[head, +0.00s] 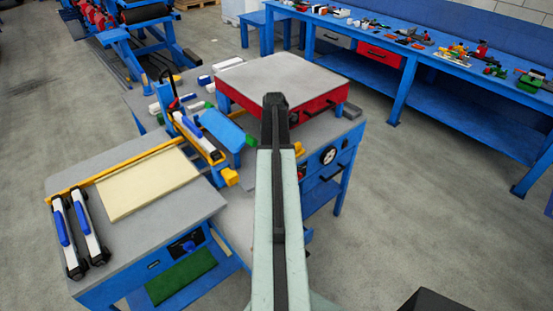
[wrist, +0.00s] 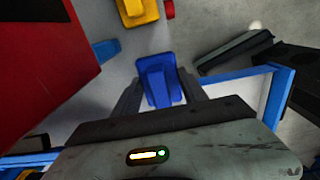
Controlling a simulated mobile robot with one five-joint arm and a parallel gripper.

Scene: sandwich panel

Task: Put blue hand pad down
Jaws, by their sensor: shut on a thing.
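The blue hand pad (wrist: 158,86) is a small, darker blue block in the middle of the wrist view. My gripper (wrist: 161,80) is shut on it, with one dark finger at each side. The pad shows over a grey surface, and I cannot tell whether it touches that surface. In the head view my arm points away over the workbench and hides the gripper and the pad.
A red press box with a grey top (head: 280,80) stands close by. A yellow part (wrist: 135,12) lies ahead of the pad. A grey side table (head: 150,225) holds a cream panel (head: 148,184) and white-blue tools (head: 92,228). A long blue bench (head: 430,62) stands behind.

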